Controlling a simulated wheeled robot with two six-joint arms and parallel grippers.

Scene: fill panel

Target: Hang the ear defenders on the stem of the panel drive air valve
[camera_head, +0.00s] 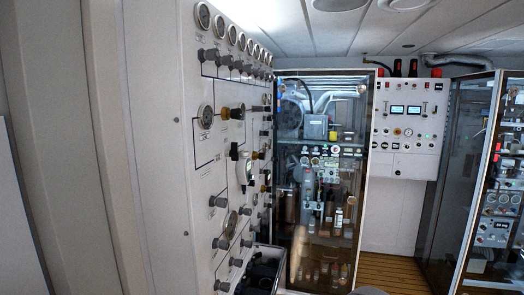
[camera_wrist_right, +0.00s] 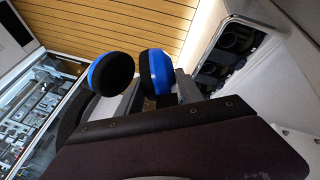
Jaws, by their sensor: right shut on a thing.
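The ear defenders show in the right wrist view as two blue and black cups, one on the left (camera_wrist_right: 113,73) and one on the right (camera_wrist_right: 157,72). My right gripper (camera_wrist_right: 160,92) is shut on them, its grey fingers partly hidden behind the cups and a wide dark band with studs. The white fill panel (camera_head: 175,165) runs along the left of the head view, with several grey valve knobs, a brass-coloured valve (camera_head: 233,112) and a black-handled fitting (camera_head: 237,153). Labels are too small to tell which is the panel drive air valve. My left gripper is out of view.
Gauges (camera_head: 203,15) line the panel's top. An open-topped dark bin (camera_head: 262,272) sits at its foot. A glass-fronted cabinet (camera_head: 318,190) stands behind, with a control box (camera_head: 408,150) and another cabinet (camera_head: 490,190) to the right. Wooden floor (camera_head: 395,280) lies between.

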